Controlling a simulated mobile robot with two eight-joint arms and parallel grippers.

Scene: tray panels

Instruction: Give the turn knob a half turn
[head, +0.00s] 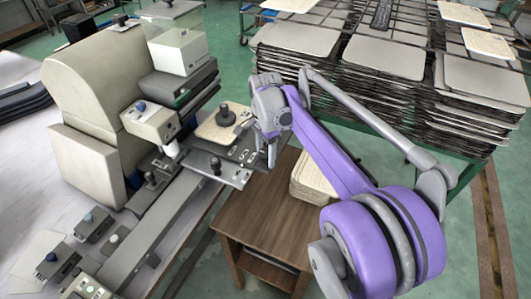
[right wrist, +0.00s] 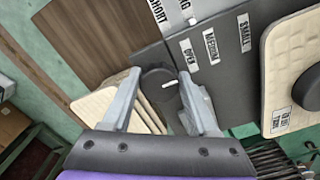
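The turn knob (right wrist: 158,86) is a dark round disc with a white pointer mark, seen in the right wrist view at the edge of the dark grey panel (right wrist: 225,68). My right gripper (right wrist: 161,84) is open, with one finger on each side of the knob. Whether either finger touches it cannot be told. In the head view my right gripper (head: 270,150) is at the right end of the panel (head: 218,166), and the knob is hidden there. My left gripper is not in view.
A beige machine (head: 95,85) stands to the left. A black knob (head: 225,116) stands on a cream plate behind the panel. A wooden table (head: 265,225) with stacked cream pads (head: 312,180) is below. Stacked trays (head: 375,55) fill the back right.

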